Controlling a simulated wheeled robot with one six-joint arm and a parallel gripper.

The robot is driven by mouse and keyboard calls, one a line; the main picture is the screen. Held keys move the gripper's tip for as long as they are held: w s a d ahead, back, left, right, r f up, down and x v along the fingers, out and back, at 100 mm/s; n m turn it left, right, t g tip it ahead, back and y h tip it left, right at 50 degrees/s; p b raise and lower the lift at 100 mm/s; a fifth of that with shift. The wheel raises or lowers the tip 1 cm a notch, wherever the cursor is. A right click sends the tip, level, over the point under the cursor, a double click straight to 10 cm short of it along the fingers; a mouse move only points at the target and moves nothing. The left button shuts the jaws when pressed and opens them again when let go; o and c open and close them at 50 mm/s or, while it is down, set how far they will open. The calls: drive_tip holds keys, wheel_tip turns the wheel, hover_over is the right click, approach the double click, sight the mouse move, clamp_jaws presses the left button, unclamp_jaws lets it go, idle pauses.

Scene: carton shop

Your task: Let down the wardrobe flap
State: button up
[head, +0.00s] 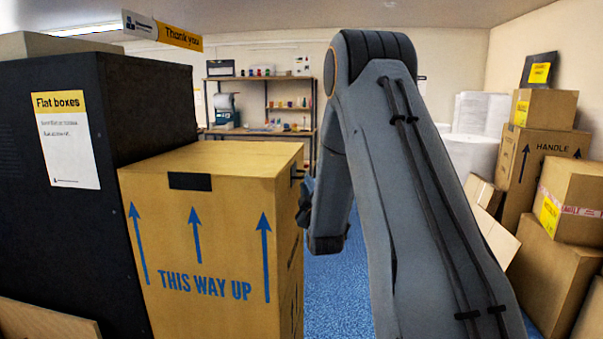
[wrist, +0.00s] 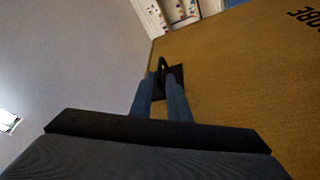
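The wardrobe carton (head: 205,225) is a tall brown box with blue arrows and "THIS WAY UP" on its front. A black pull shows at the upper part of its right side (head: 297,173), and this face looks flush with the box. In the wrist view, the brown cardboard (wrist: 235,75) carries part of the word "ROBE", and the black pull (wrist: 176,73) stands out from it. My gripper (wrist: 162,80) is at the pull, its two fingers close together on either side of it, seemingly shut on it. In the head view, my arm partly hides the gripper.
A black cabinet (head: 150,105) with a "Flat boxes" sign stands against the carton's left. Stacked cartons (head: 548,255) stand at the right. Shelves (head: 262,80) are at the back. Blue floor (head: 333,290) is free right of the carton.

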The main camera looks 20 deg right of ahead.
sight(304, 175)
drive_tip(key=p+x, duration=0.2)
drive_tip(key=x, duration=0.4)
drive_tip(key=shift+d+r, duration=0.1)
drive_tip(key=shift+w, duration=0.5)
clamp_jaws()
drive_tip(key=shift+r, duration=0.1)
idle(0.8)
